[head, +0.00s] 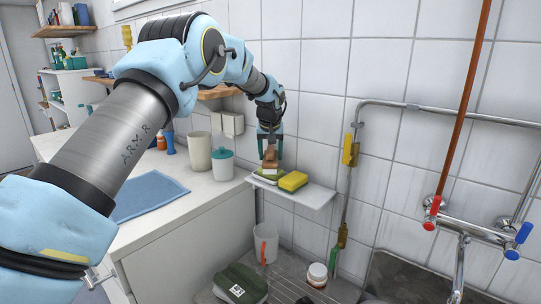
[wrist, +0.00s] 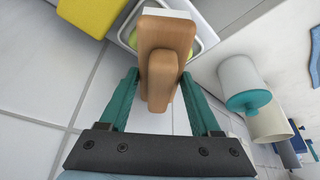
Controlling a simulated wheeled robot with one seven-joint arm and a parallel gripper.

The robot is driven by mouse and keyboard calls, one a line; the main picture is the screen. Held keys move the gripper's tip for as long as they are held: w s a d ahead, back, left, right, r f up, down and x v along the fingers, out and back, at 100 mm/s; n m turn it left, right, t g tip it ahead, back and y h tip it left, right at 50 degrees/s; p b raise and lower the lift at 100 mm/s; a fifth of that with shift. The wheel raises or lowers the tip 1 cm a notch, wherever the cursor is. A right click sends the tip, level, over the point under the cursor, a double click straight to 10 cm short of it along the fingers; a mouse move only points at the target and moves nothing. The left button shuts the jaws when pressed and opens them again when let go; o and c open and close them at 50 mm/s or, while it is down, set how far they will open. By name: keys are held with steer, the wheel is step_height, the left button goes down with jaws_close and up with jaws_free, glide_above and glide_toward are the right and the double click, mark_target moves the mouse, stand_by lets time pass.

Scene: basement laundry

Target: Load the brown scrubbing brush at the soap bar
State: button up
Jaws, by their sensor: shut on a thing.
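The brown scrubbing brush (head: 270,161) is held between the fingers of my gripper (head: 270,139), above the back-left end of the small wall shelf (head: 312,197). In the wrist view my gripper (wrist: 160,82) is shut on the wooden handle of the brush (wrist: 165,45), and a white bristle edge shows at its far end. The green soap bar (head: 268,174) lies in a white dish under the brush. In the wrist view the brush hides most of the soap and the dish (wrist: 208,38). I cannot tell whether the bristles touch the soap.
A yellow sponge (head: 293,181) sits on the shelf close right of the dish. A white jar with a teal lid (head: 222,163) and a cream canister (head: 199,151) stand on the counter to the left. A tap (head: 462,235) and pipes are at the right.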

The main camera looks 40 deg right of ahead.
mark_target(271, 147)
steer(key=shift+r+p, duration=1.8)
steer(key=shift+r, duration=1.25)
